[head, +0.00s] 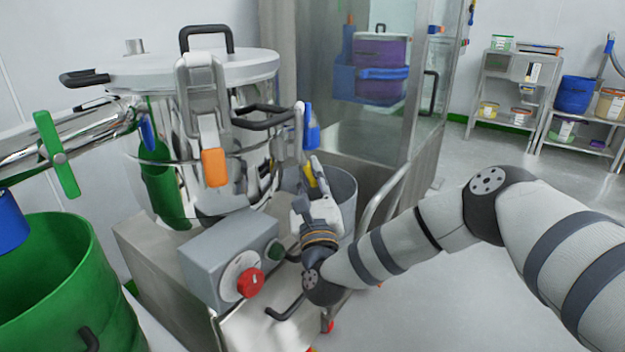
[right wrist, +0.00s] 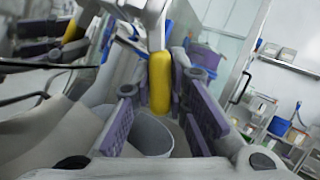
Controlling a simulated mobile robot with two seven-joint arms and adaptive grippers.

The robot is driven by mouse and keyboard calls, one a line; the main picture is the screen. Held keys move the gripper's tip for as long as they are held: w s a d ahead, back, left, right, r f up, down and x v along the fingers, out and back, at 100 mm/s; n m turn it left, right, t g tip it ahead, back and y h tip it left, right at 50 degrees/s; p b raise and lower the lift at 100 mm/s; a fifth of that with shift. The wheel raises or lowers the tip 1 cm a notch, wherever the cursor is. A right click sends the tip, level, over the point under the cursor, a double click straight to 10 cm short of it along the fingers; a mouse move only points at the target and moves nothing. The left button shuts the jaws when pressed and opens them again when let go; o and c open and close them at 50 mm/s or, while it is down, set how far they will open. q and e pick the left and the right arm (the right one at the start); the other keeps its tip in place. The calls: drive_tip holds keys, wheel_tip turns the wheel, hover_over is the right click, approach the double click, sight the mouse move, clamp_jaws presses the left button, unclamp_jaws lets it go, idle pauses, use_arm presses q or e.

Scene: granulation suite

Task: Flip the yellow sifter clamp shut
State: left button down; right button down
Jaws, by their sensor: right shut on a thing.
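The yellow sifter clamp handle (right wrist: 160,82) is a rounded yellow grip on a pale metal lever, between my finger pads in the right wrist view. In the head view a small part of it (head: 308,175) shows above my right gripper (head: 317,205), on the right side of the steel sifter (head: 205,68). My right gripper (right wrist: 162,98) is shut on this handle, with purple pads on both sides. The lever points downward from the sifter's rim. The handle's lower part is mostly hidden in the head view. My left gripper is not in view.
An orange-handled clamp (head: 214,167) and a blue-handled clamp (head: 308,128) sit on the sifter. A grey control box (head: 225,255) with a red knob is below. A grey bin (head: 342,187) stands close behind my gripper. A green drum (head: 60,290) is at left; floor at right is clear.

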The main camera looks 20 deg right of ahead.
drive_tip(key=shift+a, duration=0.1)
idle(0.3)
drive_tip(key=c, duration=1.8)
unclamp_jaws()
drive_tip(key=shift+c, duration=0.2)
drive_tip(key=v, duration=1.2)
drive_tip(key=shift+a, duration=0.1)
